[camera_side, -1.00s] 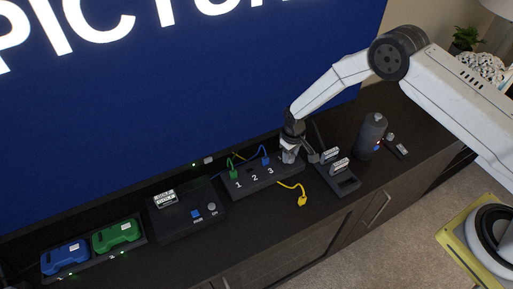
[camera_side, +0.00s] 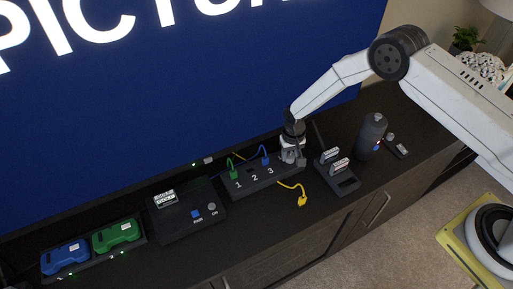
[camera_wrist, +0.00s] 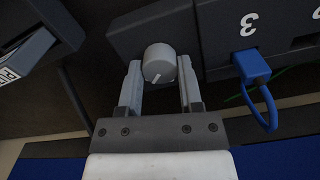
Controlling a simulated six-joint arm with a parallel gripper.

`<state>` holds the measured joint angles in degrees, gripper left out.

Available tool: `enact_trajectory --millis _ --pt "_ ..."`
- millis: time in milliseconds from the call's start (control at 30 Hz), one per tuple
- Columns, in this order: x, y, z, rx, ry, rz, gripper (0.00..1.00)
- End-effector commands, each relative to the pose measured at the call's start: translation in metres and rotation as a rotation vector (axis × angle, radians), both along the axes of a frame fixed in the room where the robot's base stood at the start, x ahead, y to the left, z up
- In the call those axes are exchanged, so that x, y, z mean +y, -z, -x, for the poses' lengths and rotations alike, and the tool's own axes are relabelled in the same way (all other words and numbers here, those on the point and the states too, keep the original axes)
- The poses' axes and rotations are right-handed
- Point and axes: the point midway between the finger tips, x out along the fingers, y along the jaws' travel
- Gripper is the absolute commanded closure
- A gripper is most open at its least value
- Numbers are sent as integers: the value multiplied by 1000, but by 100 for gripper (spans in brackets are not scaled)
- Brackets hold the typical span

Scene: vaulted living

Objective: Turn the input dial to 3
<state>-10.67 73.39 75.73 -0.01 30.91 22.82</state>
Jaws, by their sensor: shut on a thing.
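The dial (camera_wrist: 159,62) is a round light grey knob on the right end of the black input box (camera_side: 262,185), shown in the side view. A pale pointer line shows on the knob in the wrist view. My gripper (camera_wrist: 160,85) has its fingers on either side of the knob, shut on it. In the side view my gripper (camera_side: 292,158) points down over that end of the box and hides the dial. The box carries the numerals 1, 2 and 3. A green plug (camera_side: 234,174) sits by 1 and a blue plug (camera_side: 265,161) by 3.
A yellow plug (camera_side: 302,200) lies loose in front of the box. A cartridge holder (camera_side: 347,183) stands close on the right, with a dark cylinder (camera_side: 371,132) beyond. A black console (camera_side: 180,225) and two controllers are to the left. The screen (camera_side: 200,90) rises behind.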

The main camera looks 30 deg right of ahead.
Motion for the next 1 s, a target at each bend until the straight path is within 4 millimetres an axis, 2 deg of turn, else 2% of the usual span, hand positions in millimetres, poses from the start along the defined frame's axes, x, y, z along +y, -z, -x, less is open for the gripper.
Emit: enact_trajectory --millis 100,133,200,233,667,1000 --pt "0 0 -1 -3 1 0 100" --pt "0 0 -1 -3 1 0 48" --pt "0 0 -1 -3 0 0 25" --pt "0 0 -1 -2 0 -1 19" --pt "0 -3 -1 -1 -1 -1 19" --pt "0 -28 -1 -3 -1 0 19"
